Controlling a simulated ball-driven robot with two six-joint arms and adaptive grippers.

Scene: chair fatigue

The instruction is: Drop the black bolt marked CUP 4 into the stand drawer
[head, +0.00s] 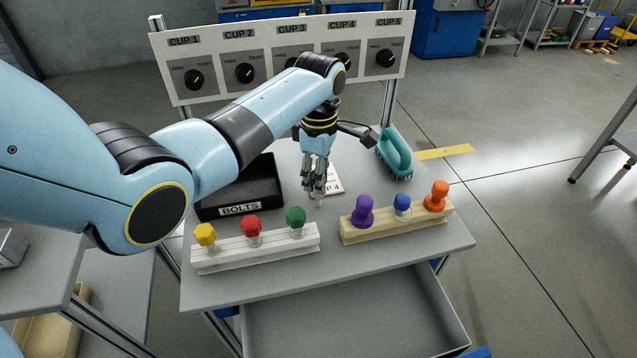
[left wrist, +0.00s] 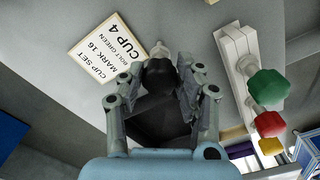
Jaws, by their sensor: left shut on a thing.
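My left gripper (head: 316,182) is shut on the black bolt (left wrist: 158,74), low over the table behind the two bolt racks. In the left wrist view the black head sits between the fingers (left wrist: 160,88), and its pale shank points away from them. In the head view the fingers mostly hide the bolt. A white card (head: 334,184) lies beside the gripper; in the left wrist view the card (left wrist: 103,55) reads CUP 4, MARK 16, BOLT GREEN. The stand drawer (head: 350,320) is open below the table's front edge and looks empty. My right gripper is out of view.
A white rack (head: 257,248) holds yellow, red and green bolts; a wooden rack (head: 398,222) holds purple, blue and orange ones. A black BOLTS tray (head: 240,195) is at left, a teal-handled object (head: 394,153) at right. A CUP 1–5 dial panel (head: 215,62) stands behind.

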